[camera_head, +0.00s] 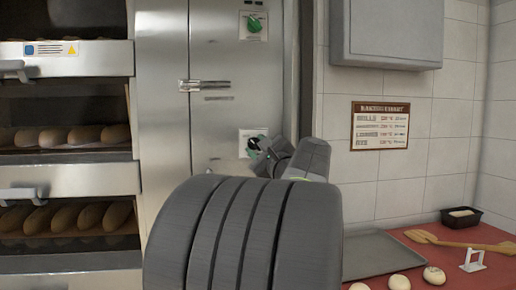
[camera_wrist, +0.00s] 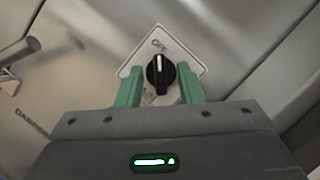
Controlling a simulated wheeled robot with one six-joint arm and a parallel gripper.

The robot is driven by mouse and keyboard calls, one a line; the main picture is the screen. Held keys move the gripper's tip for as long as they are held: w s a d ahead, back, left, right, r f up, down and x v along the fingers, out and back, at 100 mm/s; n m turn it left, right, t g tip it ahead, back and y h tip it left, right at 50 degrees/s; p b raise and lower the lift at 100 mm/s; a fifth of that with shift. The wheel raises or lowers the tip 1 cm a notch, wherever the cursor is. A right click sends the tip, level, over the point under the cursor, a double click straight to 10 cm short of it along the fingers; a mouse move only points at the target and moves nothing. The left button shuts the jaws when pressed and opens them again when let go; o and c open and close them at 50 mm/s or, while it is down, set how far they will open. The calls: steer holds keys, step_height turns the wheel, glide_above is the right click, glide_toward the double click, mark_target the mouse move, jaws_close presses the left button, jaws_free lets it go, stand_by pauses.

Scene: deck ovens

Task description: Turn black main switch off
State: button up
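The black main switch (camera_wrist: 160,75) is a round knob with a raised grip and a white mark. It sits on a white label plate (camera_wrist: 176,41) on the steel panel. In the wrist view, its white mark points up the picture, towards small lettering that looks like "OFF". My gripper (camera_wrist: 161,72) is open, with one green finger on each side of the knob and small gaps showing. In the head view, my gripper (camera_head: 257,149) is at the lower plate (camera_head: 246,135), and my arm hides part of the switch there.
A green knob (camera_head: 254,23) is higher on the same panel. Deck ovens with bread (camera_head: 70,136) stand at left. A grey wall box (camera_head: 386,33) juts out at upper right. A red counter (camera_head: 455,262) with a tray (camera_head: 372,254) and dough balls lies at lower right.

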steer(key=b+v, duration=0.2)
steer(key=v, duration=1.1)
steer(key=shift+s+d+f, duration=0.15)
steer(key=shift+s, duration=0.15)
steer(key=p+x, duration=0.2)
steer(key=x, duration=1.2)
steer(key=shift+s+d, duration=0.1)
steer(key=shift+s, duration=0.05)
